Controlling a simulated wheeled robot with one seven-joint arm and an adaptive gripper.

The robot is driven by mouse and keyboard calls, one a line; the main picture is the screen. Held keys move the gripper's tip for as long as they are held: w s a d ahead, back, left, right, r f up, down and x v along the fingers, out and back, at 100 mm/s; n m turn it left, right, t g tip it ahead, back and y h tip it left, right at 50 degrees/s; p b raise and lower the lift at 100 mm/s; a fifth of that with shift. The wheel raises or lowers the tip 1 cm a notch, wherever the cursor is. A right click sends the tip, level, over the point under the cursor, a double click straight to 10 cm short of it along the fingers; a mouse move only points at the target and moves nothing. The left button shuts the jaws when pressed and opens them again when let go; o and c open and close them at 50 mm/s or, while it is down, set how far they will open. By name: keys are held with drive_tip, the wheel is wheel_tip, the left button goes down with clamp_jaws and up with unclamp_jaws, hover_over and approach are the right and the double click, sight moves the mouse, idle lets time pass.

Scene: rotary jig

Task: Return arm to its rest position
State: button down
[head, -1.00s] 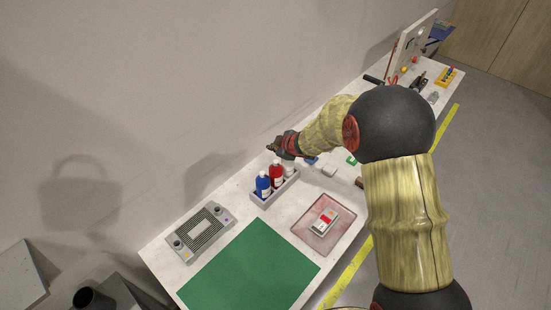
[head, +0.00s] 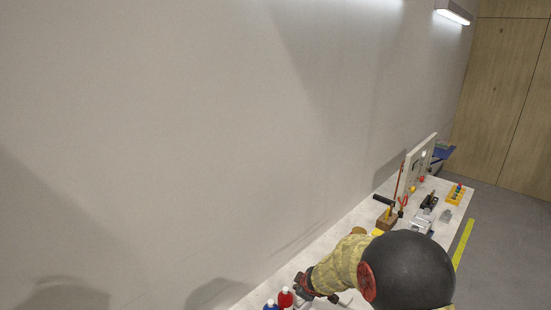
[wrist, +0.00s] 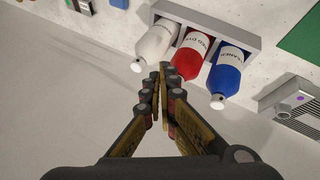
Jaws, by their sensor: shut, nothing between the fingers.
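My gripper (wrist: 162,70) is shut and empty in the wrist view, its fingertips meeting at the picture's middle. It hangs over the bench beside a grey rack (wrist: 237,34) of three bottles: a white bottle (wrist: 153,43), a red bottle (wrist: 191,55) and a blue bottle (wrist: 226,73). The fingertips appear close to the white and red bottles; I cannot tell the exact gap. In the head view my gripper (head: 303,286) is low in the picture, near the tops of the red bottle (head: 285,299) and blue bottle (head: 270,306).
The bench runs along the wall, with a brown block with a black handle (head: 387,219), an upright panel (head: 419,163) and a yellow tray (head: 456,195) farther along. The wrist view shows a green mat (wrist: 300,38) and a grey device (wrist: 293,99). The air above the bench is clear.

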drive_tip(key=s+d+r+m+g+h+b, duration=0.25)
drive_tip(key=s+d, duration=0.25)
drive_tip(key=s, duration=0.3)
drive_tip(key=s+d+r+m+g+h+b, duration=0.1)
drive_tip(key=s+d+r+m, duration=0.3)
drive_tip(key=s, duration=0.5)
drive_tip(key=s+r+m+b, duration=0.2)
drive_tip(key=s+b, duration=0.2)
drive_tip(key=s, duration=0.4)
drive_tip(key=s+r+m+t+y+b, duration=0.1)
drive_tip(key=s+r+b, duration=0.1)
drive_tip(key=s+b, duration=0.2)
drive_tip(key=s+r+m+t+y+b, duration=0.1)
drive_tip(key=s+r+m+b, duration=0.1)
drive_tip(key=s, duration=0.9)
drive_tip(key=shift+s+d+m+b, duration=0.35)
drive_tip(key=shift+d+b, duration=0.1)
drive_tip(key=shift+b, duration=0.45)
